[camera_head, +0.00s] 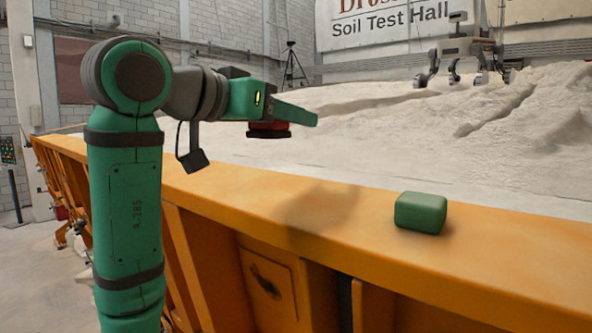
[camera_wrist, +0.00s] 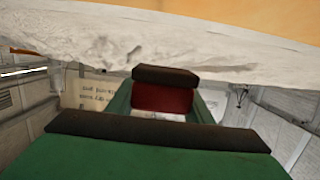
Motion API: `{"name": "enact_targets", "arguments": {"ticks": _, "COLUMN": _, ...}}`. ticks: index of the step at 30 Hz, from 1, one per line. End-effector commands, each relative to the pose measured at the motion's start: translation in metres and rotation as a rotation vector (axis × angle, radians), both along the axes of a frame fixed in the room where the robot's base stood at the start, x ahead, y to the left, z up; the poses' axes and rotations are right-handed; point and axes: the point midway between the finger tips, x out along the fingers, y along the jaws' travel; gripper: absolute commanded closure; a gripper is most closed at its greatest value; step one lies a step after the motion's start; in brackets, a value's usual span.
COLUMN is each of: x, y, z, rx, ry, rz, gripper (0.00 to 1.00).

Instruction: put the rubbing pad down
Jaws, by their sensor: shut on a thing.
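My gripper (camera_head: 282,116) is held above the orange ledge (camera_head: 230,190), left of the green block on it. It is shut on a small red block with a dark underside (camera_head: 268,130), which I take to be the rubbing pad. The pad hangs below the green finger, clear of the ledge. In the wrist view the pad (camera_wrist: 163,97) shows red with a dark face, between my green fingers (camera_wrist: 160,118). The near finger hides part of it.
A green rounded block (camera_head: 420,213) sits on the ledge at right. The ledge around it is mostly bare, with a shadow left of the block. Pale sand (camera_head: 400,125) fills the bed behind. A grey legged machine (camera_head: 460,55) stands on the far sand.

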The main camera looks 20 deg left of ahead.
Motion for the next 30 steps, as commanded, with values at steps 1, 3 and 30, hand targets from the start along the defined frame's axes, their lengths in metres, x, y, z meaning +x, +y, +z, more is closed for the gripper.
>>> {"name": "enact_targets", "arguments": {"ticks": 1, "x": 0.011, "y": 0.001, "z": -0.006, "rx": -0.002, "ry": 0.002, "rz": 0.000, "gripper": 0.76}}
{"name": "enact_targets", "arguments": {"ticks": 3, "x": 0.023, "y": 0.003, "z": -0.017, "rx": -0.002, "ry": 0.003, "rz": 0.001, "gripper": 0.76}}
{"name": "enact_targets", "arguments": {"ticks": 30, "x": 0.064, "y": 0.005, "z": -0.096, "rx": 0.001, "ry": -0.002, "rz": -0.001, "gripper": 0.76}}
